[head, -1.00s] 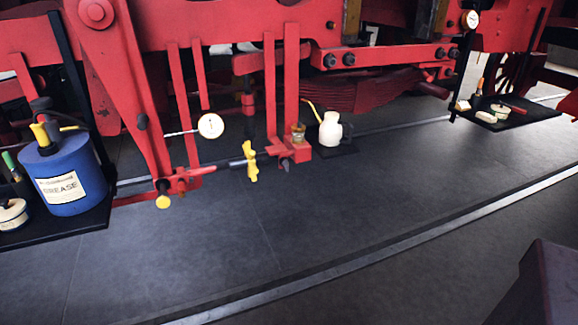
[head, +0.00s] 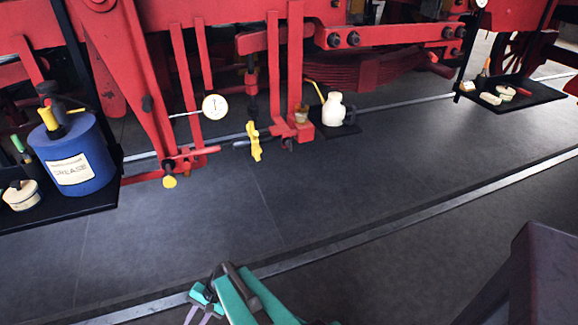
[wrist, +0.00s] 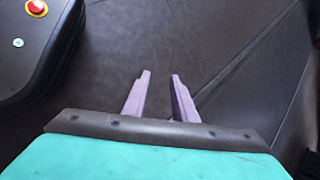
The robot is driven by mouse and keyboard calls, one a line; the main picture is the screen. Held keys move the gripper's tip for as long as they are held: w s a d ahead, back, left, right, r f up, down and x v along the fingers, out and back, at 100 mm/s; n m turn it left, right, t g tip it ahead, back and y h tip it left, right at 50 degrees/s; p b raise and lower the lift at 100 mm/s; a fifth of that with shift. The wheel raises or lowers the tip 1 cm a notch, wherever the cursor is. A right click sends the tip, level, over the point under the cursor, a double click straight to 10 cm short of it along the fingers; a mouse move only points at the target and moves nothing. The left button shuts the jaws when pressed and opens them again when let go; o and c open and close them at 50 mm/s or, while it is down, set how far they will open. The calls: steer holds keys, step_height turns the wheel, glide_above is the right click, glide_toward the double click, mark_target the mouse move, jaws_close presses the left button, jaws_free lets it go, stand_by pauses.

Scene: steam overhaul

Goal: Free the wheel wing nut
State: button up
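A yellow wing-shaped nut (head: 254,141) sits upright on a short dark horizontal rod, low on the red locomotive frame in the head view. It stands beside a red bracket and above the dark floor. My gripper shows at the bottom edge of the head view (head: 198,315), partly cut off, well in front of the nut and apart from it. In the wrist view my gripper (wrist: 159,76) has its two purple fingers apart with nothing between them. It points at bare dark floor. The nut is not visible in the wrist view.
A dial gauge (head: 215,106) and a yellow round knob (head: 169,181) are left of the nut. A cream oil can (head: 334,110) stands to its right. A blue grease tin (head: 70,158) is at far left. A floor rail (head: 400,231) crosses in front. The floor between is clear.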

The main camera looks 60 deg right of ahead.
steer(key=w+d+r+m+t+h+p, duration=0.25)
steer(key=d+r+m+t, duration=0.4)
steer(key=d, duration=0.65)
steer(key=w+d+r+m+t+h+p, duration=0.1)
steer(key=w+d+r+m+t+h, duration=0.25)
steer(key=d+r+m, duration=0.7)
steer(key=s+d+r+m+h+p, duration=0.1)
steer(key=s+d+r+m+h, duration=0.2)
steer(key=d, duration=0.7)
steer(key=s+d+r+m+t+h+p, duration=0.1)
steer(key=s+d+r+m+h, duration=0.3)
steer(key=s+d+r, duration=0.4)
steer(key=s+d+r+m+h, duration=0.4)
steer(key=d+r, duration=0.4)
steer(key=d, duration=0.5)
steer(key=shift+s+d+m+p, duration=0.25)
steer(key=shift+s+m+p, duration=0.15)
steer(key=shift+s+m, duration=0.25)
steer(key=shift+w+d+f+b, duration=0.15)
steer(key=shift+w+b, duration=0.05)
steer(key=shift+b, duration=0.55)
steer(key=b+x, duration=0.2)
steer(key=b, duration=0.2)
steer(key=shift+w+b, duration=0.15)
steer(key=shift+b, duration=0.25)
